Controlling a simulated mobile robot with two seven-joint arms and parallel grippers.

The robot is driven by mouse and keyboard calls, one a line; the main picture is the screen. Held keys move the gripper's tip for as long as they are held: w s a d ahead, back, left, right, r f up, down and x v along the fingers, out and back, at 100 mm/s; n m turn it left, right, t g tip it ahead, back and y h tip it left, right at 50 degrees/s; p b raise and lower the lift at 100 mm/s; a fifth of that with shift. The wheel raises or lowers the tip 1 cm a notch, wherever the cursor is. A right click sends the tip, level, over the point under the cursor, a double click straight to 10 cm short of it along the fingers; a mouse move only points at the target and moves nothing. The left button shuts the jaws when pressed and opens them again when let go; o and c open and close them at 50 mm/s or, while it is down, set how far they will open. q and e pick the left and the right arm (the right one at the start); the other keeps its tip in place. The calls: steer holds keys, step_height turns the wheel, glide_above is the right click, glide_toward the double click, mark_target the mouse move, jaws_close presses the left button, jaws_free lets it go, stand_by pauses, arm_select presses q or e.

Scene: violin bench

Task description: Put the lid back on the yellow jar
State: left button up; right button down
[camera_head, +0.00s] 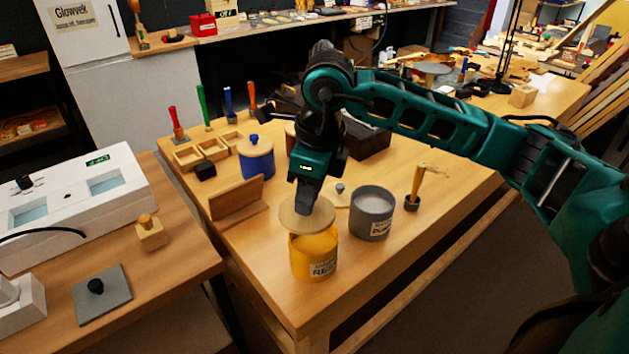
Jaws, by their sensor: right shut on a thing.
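The yellow jar (314,262) stands upright near the front edge of the wooden bench, with a label on its front. A round wooden lid (293,218) is at or just above the jar's mouth, covering much of the opening; I cannot tell whether it touches the rim. My right gripper (305,205) points down and is shut on the lid from above, hiding its knob. My left gripper is not in view.
A grey open jar (372,212) stands close to the right, with a pale lid (339,195) behind it. A blue lidded jar (256,157) and a wooden stand (238,203) are to the left. A brush in a dark cup (413,199) stands farther right. The bench front corner is clear.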

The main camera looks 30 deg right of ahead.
mark_target(316, 208)
steer(key=m, duration=0.2)
steer(key=d+m, duration=0.1)
steer(key=shift+r+m+h, duration=0.3)
steer(key=shift+d+m, duration=0.15)
steer(key=shift+m, duration=0.75)
steer(key=shift+f+b, duration=0.75)
steer(key=shift+f, duration=0.6)
step_height(316, 208, down, 3)
steer(key=shift+r+b, duration=0.15)
steer(key=shift+b, duration=0.8)
steer(key=shift+f, duration=0.25)
steer(key=shift+f+b, duration=0.2)
steer(key=shift+b, duration=0.2)
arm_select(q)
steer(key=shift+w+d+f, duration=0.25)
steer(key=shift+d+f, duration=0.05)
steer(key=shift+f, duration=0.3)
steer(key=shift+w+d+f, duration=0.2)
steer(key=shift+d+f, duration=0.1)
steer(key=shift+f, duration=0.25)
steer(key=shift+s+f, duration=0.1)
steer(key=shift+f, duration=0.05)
